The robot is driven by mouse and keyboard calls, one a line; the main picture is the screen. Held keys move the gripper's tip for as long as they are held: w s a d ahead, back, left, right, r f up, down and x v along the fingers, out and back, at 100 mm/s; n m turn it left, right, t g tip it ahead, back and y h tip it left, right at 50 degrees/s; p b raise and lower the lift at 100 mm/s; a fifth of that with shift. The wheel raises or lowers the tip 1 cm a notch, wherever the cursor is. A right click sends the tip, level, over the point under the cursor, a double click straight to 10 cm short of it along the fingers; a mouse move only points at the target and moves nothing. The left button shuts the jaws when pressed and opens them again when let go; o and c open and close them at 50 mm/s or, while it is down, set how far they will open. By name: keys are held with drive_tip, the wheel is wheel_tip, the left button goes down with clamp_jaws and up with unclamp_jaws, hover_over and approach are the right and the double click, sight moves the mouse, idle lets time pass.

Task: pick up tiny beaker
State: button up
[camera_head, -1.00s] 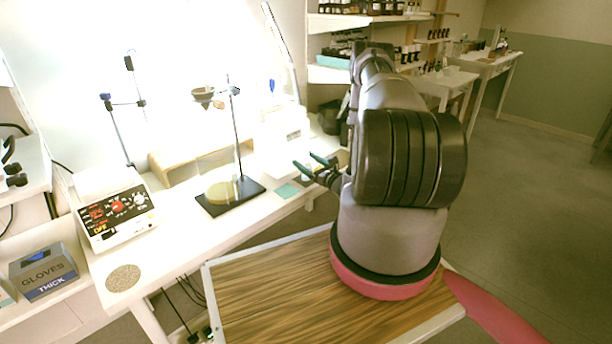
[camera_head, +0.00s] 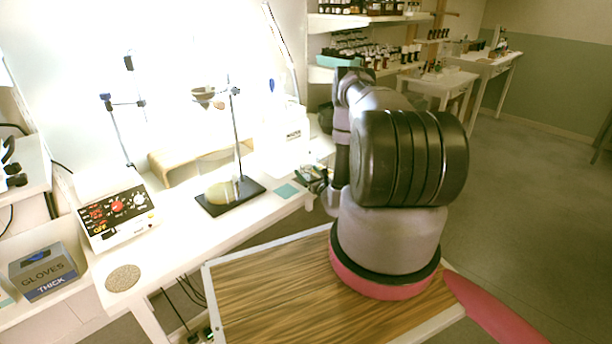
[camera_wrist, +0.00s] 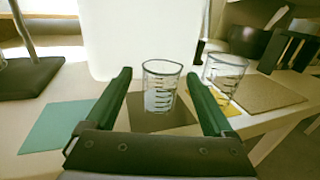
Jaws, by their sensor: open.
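Two clear glass beakers with dark measuring marks show in the wrist view. One beaker (camera_wrist: 161,92) stands upright on a dark mat (camera_wrist: 135,122), in line with the gap between my fingers. The other beaker (camera_wrist: 223,72) stands to its right, on a yellow mat (camera_wrist: 229,107), just outside my right finger. My gripper (camera_wrist: 158,76) is open, with dark green fingers on either side of the first beaker; I cannot tell if they touch it. In the head view my gripper (camera_head: 313,175) is at the bench's right end, too small and cluttered to make out the beakers clearly.
A white block-like item (camera_wrist: 142,35) stands close behind the beakers. A teal mat (camera_wrist: 55,127) lies left and a brown mat (camera_wrist: 262,93) right. A stand with a black base (camera_head: 230,196) and a hotplate (camera_head: 116,210) are further left on the bench.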

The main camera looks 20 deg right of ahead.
drive_tip(key=shift+w, duration=0.9)
clamp_jaws()
drive_tip(key=shift+r, duration=0.1)
